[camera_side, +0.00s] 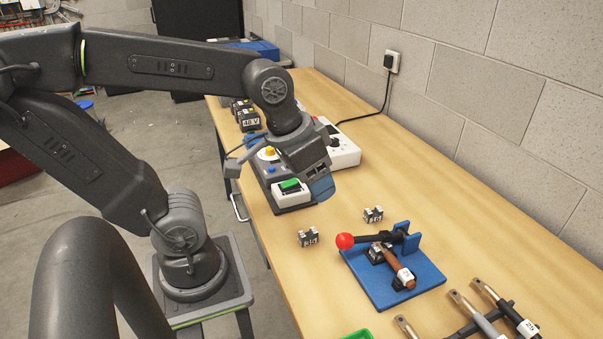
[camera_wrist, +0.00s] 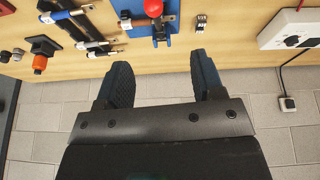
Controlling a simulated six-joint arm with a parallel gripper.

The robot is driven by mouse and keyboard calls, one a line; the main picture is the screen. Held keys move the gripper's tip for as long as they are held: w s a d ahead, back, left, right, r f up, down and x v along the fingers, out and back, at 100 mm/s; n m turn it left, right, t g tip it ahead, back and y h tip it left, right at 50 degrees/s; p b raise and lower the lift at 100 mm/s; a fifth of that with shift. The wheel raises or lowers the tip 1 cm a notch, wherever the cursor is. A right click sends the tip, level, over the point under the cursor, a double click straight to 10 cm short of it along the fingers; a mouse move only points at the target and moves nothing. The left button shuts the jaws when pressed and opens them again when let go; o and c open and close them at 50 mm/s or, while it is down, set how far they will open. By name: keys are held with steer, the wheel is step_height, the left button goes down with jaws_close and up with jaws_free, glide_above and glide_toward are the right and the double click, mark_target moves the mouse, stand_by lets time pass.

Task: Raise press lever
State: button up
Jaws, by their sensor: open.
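The press (camera_side: 425,275) has a blue base plate and a blue upright, and stands on the wooden bench right of my gripper in the side view. Its lever is a black arm with a red ball knob (camera_side: 344,241), lying roughly level and pointing left. The knob also shows at the top of the wrist view (camera_wrist: 153,8). A brown-handled piece with a white label (camera_side: 391,262) lies on the press under the lever. My gripper (camera_side: 320,188) is open and empty, above the bench and apart from the press. Its two blue fingers (camera_wrist: 163,78) are spread in the wrist view.
Two small metal-and-black blocks (camera_side: 308,238) (camera_side: 373,214) stand between my gripper and the press. A control box with a green button (camera_side: 290,185) and a white box (camera_side: 345,153) are behind. Several handled tools (camera_side: 478,312) lie at the near right. A wall bounds the bench's right side.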

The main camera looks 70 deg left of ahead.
steer(key=shift+s+r+m+t, duration=0.2)
steer(key=shift+s+t, duration=0.1)
steer(key=shift+s, duration=0.15)
steer(key=shift+s+r+m+t, duration=0.2)
steer(key=shift+s+t, duration=0.1)
steer(key=shift+s, duration=0.15)
steer(key=shift+w, duration=0.1)
steer(key=n+g, duration=0.3)
steer(key=g, duration=0.2)
glide_toward(343, 248)
steer(key=shift+h, duration=0.3)
steer(key=f, duration=0.4)
steer(key=w+f, duration=0.1)
steer(key=f, duration=0.2)
steer(key=a+f, duration=0.1)
steer(key=f, duration=0.3)
steer(key=shift+w+f, duration=0.2)
steer(key=shift+f, duration=0.15)
jaws_close()
